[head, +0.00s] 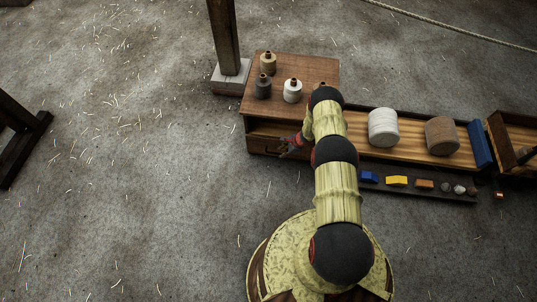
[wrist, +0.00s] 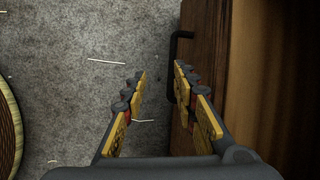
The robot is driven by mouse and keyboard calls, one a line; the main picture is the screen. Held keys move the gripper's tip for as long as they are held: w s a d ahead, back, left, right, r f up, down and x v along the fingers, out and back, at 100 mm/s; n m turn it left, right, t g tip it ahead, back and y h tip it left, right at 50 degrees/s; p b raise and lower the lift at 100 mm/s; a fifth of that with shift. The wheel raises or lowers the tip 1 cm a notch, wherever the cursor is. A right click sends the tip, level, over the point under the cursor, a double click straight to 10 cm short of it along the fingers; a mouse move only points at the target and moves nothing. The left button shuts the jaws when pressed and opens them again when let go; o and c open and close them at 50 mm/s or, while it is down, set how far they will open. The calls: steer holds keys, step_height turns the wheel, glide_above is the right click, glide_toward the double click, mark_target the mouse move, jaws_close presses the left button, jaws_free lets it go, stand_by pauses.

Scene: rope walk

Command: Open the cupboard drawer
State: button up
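The wooden cupboard (head: 318,72) stands left of centre in the head view, with bottles on its top. Its drawer front (head: 262,145) shows low on the near side, partly hidden by my arm; whether it stands ajar I cannot tell. In the wrist view a dark bar handle (wrist: 176,45) juts from the brown wooden front (wrist: 207,25). My gripper (wrist: 160,70) is open and empty, its fingers apart over the floor beside that front. The right finger overlaps the handle's lower part in the picture; contact cannot be told. In the head view my gripper (head: 289,150) is small, by the drawer front.
A long low bench (head: 405,153) right of the cupboard bears a white spool (head: 383,127) and a brown spool (head: 441,135). Small blocks lie along its front ledge. A post (head: 224,40) stands behind the cupboard.

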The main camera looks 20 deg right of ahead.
steer(key=shift+m+h, duration=0.3)
steer(key=shift+m, duration=0.3)
steer(key=shift+w+a+f+b, duration=0.1)
steer(key=shift+w+f+b, duration=0.6)
steer(key=shift+f, duration=0.5)
steer(key=shift+w+d+f+b, duration=0.1)
steer(key=shift+w+f+b, duration=0.55)
steer(key=shift+f, duration=0.55)
steer(key=shift+w+a+f+b, duration=0.1)
steer(key=shift+w+f+b, duration=0.6)
steer(key=shift+f, duration=0.5)
steer(key=shift+s, duration=0.1)
jaws_close()
